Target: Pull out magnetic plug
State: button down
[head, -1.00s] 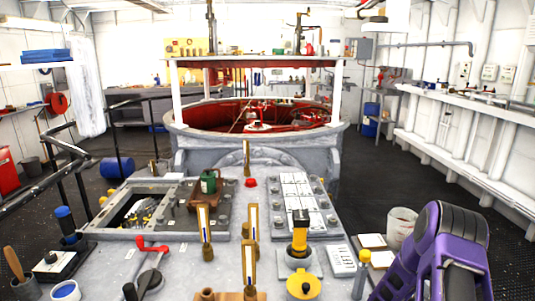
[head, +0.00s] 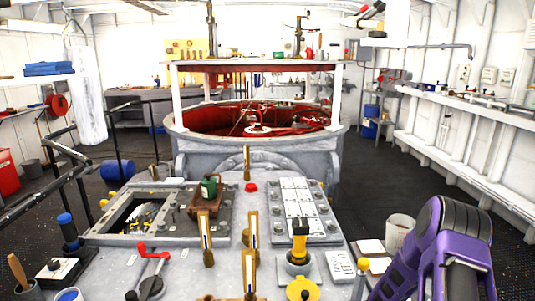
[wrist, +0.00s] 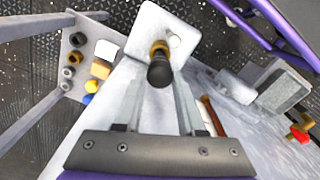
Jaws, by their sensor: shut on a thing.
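In the wrist view, the plug (wrist: 160,72) has a round black head and a brass-coloured collar. It stands over a pale square plate (wrist: 150,22) with a small round light spot beside it. My gripper (wrist: 160,80) is shut on the plug, with one grey finger on each side of it. The plug's lower end is hidden under its head, so I cannot tell whether it is still seated. In the head view, a yellow piece with a black top (head: 300,240) stands on a grey plate at the front of the bench. My gripper's fingers do not show there.
A pale tray (wrist: 72,88) with several small parts lies left in the wrist view. A brown rod (wrist: 212,115) and a red-and-yellow piece (wrist: 300,134) lie right. In the head view, upright brass-coloured pieces (head: 249,272) and a red lever (head: 153,254) crowd the bench; deck (head: 415,165) is clear at right.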

jog(key=shift+r+p, duration=0.9)
jog(key=shift+r, duration=0.55)
jog(key=shift+d, duration=0.15)
